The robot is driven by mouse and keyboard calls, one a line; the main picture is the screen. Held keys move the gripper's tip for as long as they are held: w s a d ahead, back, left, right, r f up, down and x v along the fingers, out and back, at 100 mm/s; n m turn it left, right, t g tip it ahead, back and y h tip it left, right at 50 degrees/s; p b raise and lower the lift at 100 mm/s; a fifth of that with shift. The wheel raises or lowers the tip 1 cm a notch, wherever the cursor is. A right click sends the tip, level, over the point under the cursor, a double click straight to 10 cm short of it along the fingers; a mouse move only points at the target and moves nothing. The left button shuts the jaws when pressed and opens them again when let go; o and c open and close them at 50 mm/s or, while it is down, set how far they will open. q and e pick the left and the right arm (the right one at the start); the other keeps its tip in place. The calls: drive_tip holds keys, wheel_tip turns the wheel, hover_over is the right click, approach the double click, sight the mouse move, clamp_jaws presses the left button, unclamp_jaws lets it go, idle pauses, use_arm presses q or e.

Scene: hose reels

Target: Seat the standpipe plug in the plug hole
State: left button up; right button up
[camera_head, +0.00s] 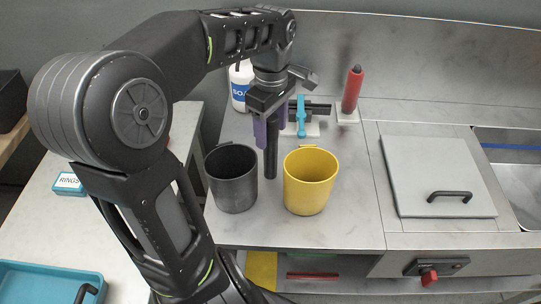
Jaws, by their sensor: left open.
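My left gripper (271,174) points down over the counter, above and between the dark grey mug and the yellow mug. It is open, with dark fingers nearly in line with the view. Purple parts show beside and behind it; I cannot tell what they belong to. A red upright cylinder (352,90) with a dark tip stands on a small pale base at the back of the counter, right of the gripper and apart from it. It may be the standpipe plug, but I cannot be sure. The sink basin (515,185) shows partly at the right edge; no plug hole is visible. My right gripper is out of view.
The dark grey mug (231,180) and yellow mug (310,182) stand near the counter's front. A soap bottle (241,85) and a cyan item (301,117) are behind. A grey lid (435,175) with a black handle lies left of the basin. A teal tray (45,284) is lower left.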

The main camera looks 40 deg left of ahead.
use_arm(q)
drive_tip(key=shift+c, duration=0.4)
clamp_jaws()
idle(0.4)
idle(0.7)
